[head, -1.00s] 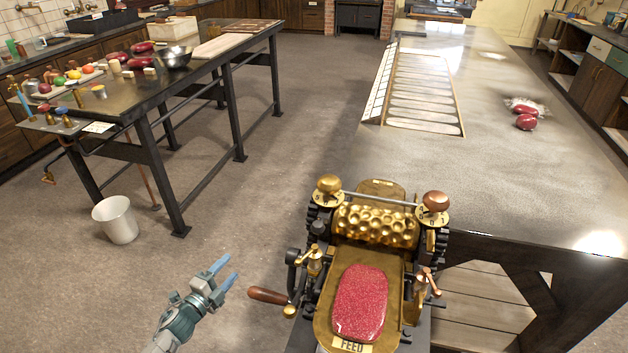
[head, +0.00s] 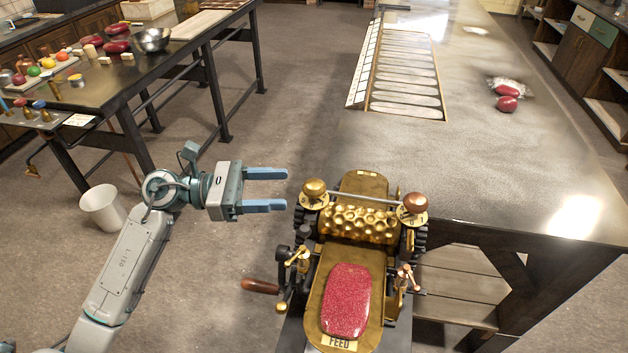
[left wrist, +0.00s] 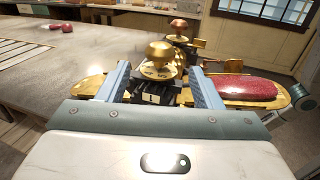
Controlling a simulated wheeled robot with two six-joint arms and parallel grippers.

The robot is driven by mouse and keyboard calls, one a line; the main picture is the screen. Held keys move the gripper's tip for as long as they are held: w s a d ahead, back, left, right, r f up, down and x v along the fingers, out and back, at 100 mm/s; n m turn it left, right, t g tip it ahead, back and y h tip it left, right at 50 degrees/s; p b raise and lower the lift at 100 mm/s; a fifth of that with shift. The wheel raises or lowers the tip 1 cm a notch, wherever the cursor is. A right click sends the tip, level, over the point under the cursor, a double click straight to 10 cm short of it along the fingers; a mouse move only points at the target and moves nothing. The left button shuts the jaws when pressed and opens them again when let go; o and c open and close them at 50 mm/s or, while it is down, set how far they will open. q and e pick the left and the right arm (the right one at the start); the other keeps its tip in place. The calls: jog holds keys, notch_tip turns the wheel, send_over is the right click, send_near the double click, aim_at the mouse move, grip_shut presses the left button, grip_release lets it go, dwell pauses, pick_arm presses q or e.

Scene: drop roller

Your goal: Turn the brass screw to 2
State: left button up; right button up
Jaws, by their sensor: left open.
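The brass screw (head: 314,187) is a round gold knob over a numbered dial, on the left of the drop roller machine (head: 361,226). In the left wrist view the brass screw (left wrist: 160,52) shows between and beyond my fingers, upright on its dial; the numbers are too small to read. A copper screw (head: 415,202) stands on the machine's right side. My left gripper (head: 286,190) is open and empty, its two blue fingers pointing at the brass screw from the left, apparently just short of it. My right gripper is not in view.
A red slab (head: 346,300) lies on the machine's feed plate. A wooden-handled crank (head: 261,286) sticks out left below my gripper. A long grey table (head: 480,150) lies behind. A white bucket (head: 103,208) stands on the floor at left. The floor between is clear.

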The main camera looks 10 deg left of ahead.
aim_at(303, 187)
pick_arm(q)
jog(key=p+x, duration=0.1)
jog(key=x, duration=0.2)
jog(key=p+x, duration=0.2)
jog(key=x, duration=0.1)
jog(key=shift+r, duration=0.2)
jog(key=shift+w+d+p, duration=0.15)
jog(key=shift+d+p, duration=0.15)
jog(key=shift+d, duration=0.3)
jog(key=shift+w+d+f, duration=0.1)
jog(key=shift+d+f, duration=0.1)
jog(key=shift+d, duration=0.05)
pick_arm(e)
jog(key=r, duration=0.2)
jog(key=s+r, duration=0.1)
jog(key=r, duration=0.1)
